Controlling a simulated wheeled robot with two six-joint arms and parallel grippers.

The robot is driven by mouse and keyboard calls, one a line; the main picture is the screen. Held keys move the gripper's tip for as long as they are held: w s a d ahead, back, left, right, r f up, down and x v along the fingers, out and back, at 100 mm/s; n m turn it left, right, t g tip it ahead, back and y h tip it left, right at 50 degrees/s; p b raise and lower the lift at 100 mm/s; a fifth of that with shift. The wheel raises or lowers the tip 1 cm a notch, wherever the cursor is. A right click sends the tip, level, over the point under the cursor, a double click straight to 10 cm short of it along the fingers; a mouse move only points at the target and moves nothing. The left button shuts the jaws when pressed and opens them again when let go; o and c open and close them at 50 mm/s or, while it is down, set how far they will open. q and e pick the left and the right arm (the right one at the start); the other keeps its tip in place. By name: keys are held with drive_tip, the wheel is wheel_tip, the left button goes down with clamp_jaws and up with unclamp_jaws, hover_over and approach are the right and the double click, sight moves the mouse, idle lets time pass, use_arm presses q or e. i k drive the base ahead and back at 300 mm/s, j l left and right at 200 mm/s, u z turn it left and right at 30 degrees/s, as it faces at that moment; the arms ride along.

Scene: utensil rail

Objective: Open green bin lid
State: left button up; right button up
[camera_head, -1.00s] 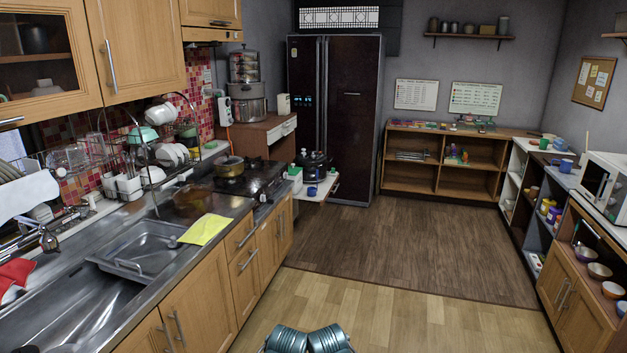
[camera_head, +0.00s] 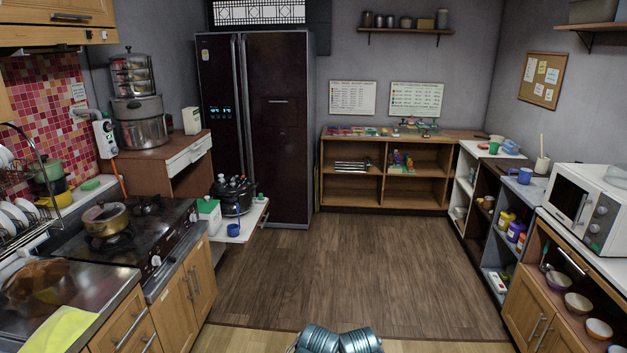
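I cannot make out a green bin or its lid in the head view. A green mug (camera_head: 493,147) stands on the right counter. Neither of my grippers is in view; only two teal-grey parts of my own body show at the bottom middle.
The stove (camera_head: 125,235) and counter run along the left. A dark fridge (camera_head: 275,130) stands at the back, beside an open wooden shelf (camera_head: 345,190). Shelves and a microwave (camera_head: 570,205) line the right. The brown wooden floor (camera_head: 370,270) between them is clear.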

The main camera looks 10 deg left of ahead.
sight(206, 206)
drive_tip(key=i, duration=5.3)
drive_tip(key=i+l+u, duration=0.1)
drive_tip(key=i+u, duration=0.15)
drive_tip(key=i, duration=0.45)
drive_tip(key=i+u, duration=0.25)
drive_tip(key=u, duration=0.15)
drive_tip(key=i+l+u, duration=0.2)
drive_tip(key=u, duration=0.25)
drive_tip(key=i+l+u, duration=0.1)
drive_tip(key=u, duration=0.4)
drive_tip(key=i+l+u, duration=0.1)
drive_tip(key=u, duration=0.35)
drive_tip(key=l+u, duration=0.25)
drive_tip(key=u, duration=0.25)
drive_tip(key=l+u, duration=0.2)
drive_tip(key=u, duration=0.3)
drive_tip(key=l+u, duration=0.25)
drive_tip(key=u, duration=0.15)
drive_tip(key=l+u, duration=0.6)
drive_tip(key=u, duration=0.15)
drive_tip(key=i+l, duration=0.15)
drive_tip(key=i, duration=0.2)
